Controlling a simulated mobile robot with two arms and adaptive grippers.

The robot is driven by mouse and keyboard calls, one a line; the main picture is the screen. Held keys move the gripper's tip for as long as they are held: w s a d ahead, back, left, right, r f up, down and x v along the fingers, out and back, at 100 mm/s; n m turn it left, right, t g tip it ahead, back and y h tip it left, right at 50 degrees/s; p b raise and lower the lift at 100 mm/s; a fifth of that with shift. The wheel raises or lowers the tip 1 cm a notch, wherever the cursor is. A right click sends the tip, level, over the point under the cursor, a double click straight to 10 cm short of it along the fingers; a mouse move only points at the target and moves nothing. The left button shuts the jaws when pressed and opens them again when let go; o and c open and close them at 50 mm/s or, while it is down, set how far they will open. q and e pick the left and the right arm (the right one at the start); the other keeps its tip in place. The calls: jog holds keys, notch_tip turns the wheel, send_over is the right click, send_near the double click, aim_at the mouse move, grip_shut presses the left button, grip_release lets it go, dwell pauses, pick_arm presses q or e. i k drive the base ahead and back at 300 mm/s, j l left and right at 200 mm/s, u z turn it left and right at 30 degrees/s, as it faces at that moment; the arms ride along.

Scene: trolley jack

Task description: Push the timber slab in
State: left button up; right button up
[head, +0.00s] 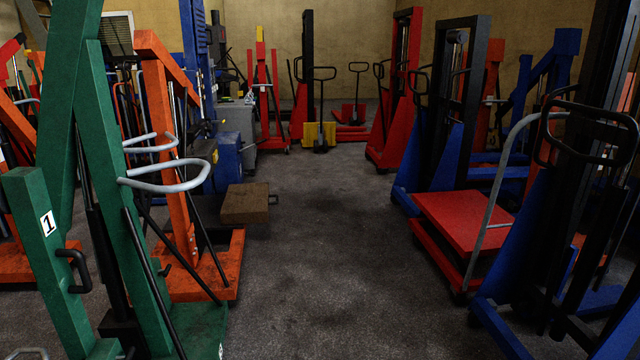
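The timber slab is probably the brown, box-like block (246,202) left of the middle in the head view. It juts out to the right from behind the orange crane, over the aisle floor. Its front and top faces show, and a small dark fitting shows at its right edge. A dark, low part lies under it, but I cannot tell how the slab is held there. Neither of my grippers shows in this view.
A green crane (128,200) marked 1 and an orange crane (177,170) stand at the left. A red platform trolley (468,222) and blue stackers line the right. A yellow pallet truck (320,133) stands at the back. The grey floor aisle (320,240) between them is clear.

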aim_at(247, 203)
jog(key=i, duration=1.85)
jog(key=i+u, duration=0.1)
jog(key=i, duration=0.4)
jog(key=i+l+u, duration=0.1)
jog(key=i, duration=0.35)
jog(key=i+l+u, duration=0.1)
jog(key=i, duration=0.35)
jog(key=i+l+u, duration=0.15)
jog(key=i, duration=0.35)
jog(key=i+l+u, duration=0.2)
jog(key=i, duration=0.15)
jog(key=i+l+u, duration=0.2)
jog(key=i+j, duration=0.05)
jog(key=i, duration=0.05)
